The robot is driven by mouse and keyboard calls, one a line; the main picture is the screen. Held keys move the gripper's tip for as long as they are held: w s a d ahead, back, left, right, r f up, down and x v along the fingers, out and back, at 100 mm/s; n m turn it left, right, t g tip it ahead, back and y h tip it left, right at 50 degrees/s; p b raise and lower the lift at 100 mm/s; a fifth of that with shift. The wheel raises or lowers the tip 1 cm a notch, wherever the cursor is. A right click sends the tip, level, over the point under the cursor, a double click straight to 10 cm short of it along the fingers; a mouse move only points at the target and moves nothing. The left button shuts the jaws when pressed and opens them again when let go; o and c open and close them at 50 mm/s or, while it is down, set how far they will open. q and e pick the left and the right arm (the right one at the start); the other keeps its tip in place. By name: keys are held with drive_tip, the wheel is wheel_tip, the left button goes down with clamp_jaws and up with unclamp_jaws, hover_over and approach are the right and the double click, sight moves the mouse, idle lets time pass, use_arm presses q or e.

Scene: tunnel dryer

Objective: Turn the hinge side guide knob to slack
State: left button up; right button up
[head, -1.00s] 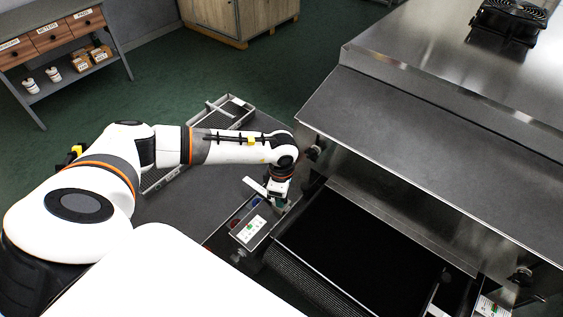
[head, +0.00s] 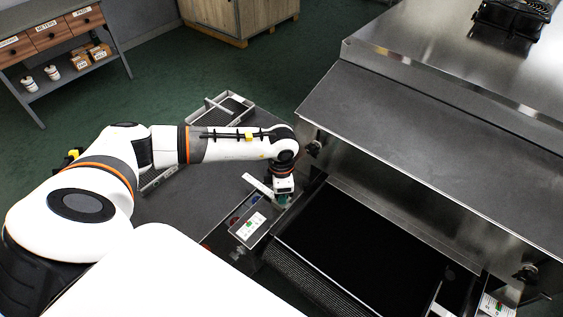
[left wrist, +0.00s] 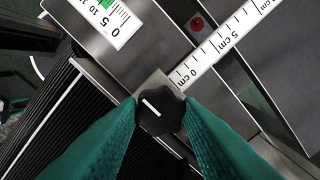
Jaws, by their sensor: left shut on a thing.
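A black lobed knob (left wrist: 160,112) with a white pointer line sits on a small metal block in the left wrist view. The line points toward the upper left of that picture. My left gripper (left wrist: 160,125) has its green fingers shut on the knob, one on each side. In the head view my left gripper (head: 283,199) reaches down at the left end of the dryer's dark belt, and the knob is hidden under it. A white centimetre scale (left wrist: 225,40) starts beside the knob, its 0 mark close to it. My right gripper is not in view.
A label with a green band and numbers (left wrist: 108,18) lies near the knob; it also shows in the head view (head: 249,226). The black belt (head: 350,245) and steel hood (head: 430,130) are to the right. A grey tray (head: 232,108) lies behind the arm.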

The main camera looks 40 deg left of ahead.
use_arm(q)
drive_tip(key=o, duration=1)
drive_tip(key=shift+c, duration=0.2)
wheel_tip(320, 180, up, 12)
drive_tip(key=b, duration=0.3)
